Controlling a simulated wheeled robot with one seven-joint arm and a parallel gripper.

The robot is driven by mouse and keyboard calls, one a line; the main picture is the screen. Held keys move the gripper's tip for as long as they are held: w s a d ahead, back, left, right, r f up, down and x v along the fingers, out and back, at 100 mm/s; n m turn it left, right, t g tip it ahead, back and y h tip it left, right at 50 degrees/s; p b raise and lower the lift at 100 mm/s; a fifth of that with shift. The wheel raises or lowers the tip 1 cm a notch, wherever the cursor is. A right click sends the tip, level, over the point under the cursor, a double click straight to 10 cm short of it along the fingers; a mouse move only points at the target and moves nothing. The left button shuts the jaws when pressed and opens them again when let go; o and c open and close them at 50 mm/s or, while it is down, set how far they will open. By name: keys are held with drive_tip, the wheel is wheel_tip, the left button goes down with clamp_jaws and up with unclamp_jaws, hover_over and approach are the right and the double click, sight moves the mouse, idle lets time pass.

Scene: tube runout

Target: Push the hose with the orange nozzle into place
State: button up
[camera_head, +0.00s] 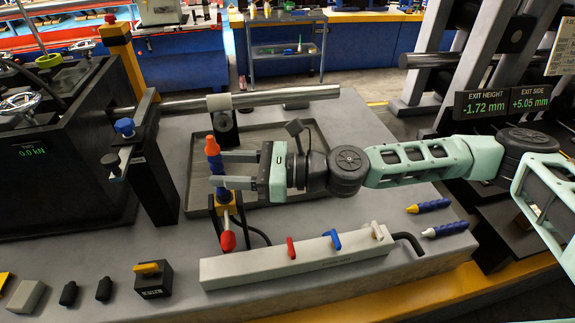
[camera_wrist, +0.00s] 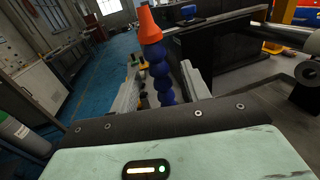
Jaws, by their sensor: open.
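The hose with the orange nozzle (camera_head: 211,146) stands upright on a yellow base block (camera_head: 229,213) in the head view. Its blue beaded segments (camera_wrist: 160,70) and orange nozzle (camera_wrist: 149,23) show in the wrist view. My gripper (camera_head: 216,169) is open, with one finger on each side of the blue segments. In the wrist view a gap shows between the hose and the right finger; contact with the left finger is hard to tell. The lower hose is partly hidden behind the near finger. A horizontal grey tube (camera_head: 279,97) runs behind the hose.
A shallow grey tray (camera_head: 316,132) lies beneath my gripper. A valve bar (camera_head: 300,262) with red, blue and white handles is in front. A red-tipped part (camera_head: 228,240) hangs near it. A black fixture (camera_head: 150,160) stands at left.

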drive_tip(key=d+b, duration=0.4)
drive_tip(key=d, duration=1.3)
drive_tip(key=shift+d+b, duration=0.2)
drive_tip(key=shift+b, duration=0.1)
drive_tip(key=s+d+f+n+g+h, duration=0.1)
drive_tip(key=s+f+n+g+h, duration=0.5)
drive_tip(key=s+f+n+h, duration=0.85)
drive_tip(key=s+d+r+n+t+h, duration=0.1)
drive_tip(key=d+r+n+t, duration=0.2)
drive_tip(key=r+n, duration=0.2)
drive_tip(key=s+d+r+n+t+h, duration=0.1)
drive_tip(key=d+r+n+t+h, duration=0.1)
drive_tip(key=r+n, duration=0.4)
wheel_tip(320, 180, up, 3)
drive_tip(key=shift+s+d+f+t, duration=0.1)
drive_tip(key=shift+s+d+t, duration=0.3)
drive_tip(key=shift+d, duration=0.8)
